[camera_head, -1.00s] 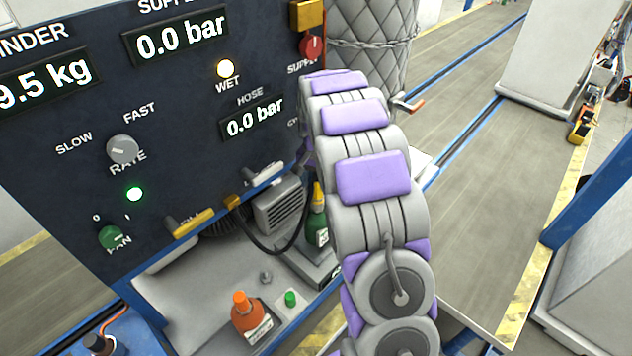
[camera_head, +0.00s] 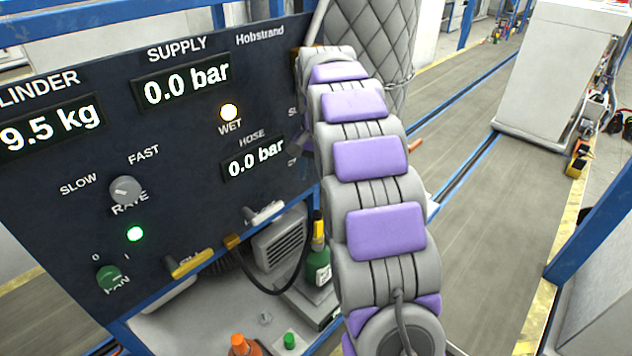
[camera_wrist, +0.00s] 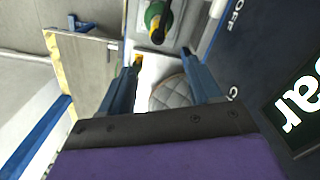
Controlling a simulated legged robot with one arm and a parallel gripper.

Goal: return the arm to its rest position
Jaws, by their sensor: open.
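My arm, grey with purple pads, rises in the head view in front of the right part of the dark control panel (camera_head: 60,190). Its far end reaches the panel's upper right edge, and the gripper itself is hidden there. In the wrist view my gripper (camera_wrist: 165,80) shows two blue fingers spread apart with nothing held between them. Past the fingers are a grey quilted surface (camera_wrist: 172,94) and a green bottle with a yellow and black top (camera_wrist: 158,18). The panel's dark face is close on the right of the wrist view.
The panel reads 9.5 kg and 0.0 bar, with a lit green lamp (camera_head: 135,233) and a lit WET lamp (camera_head: 229,112). A green bottle (camera_head: 318,267) and an orange-capped bottle (camera_head: 240,346) stand below it. A quilted grey cylinder (camera_head: 372,40) stands behind my arm.

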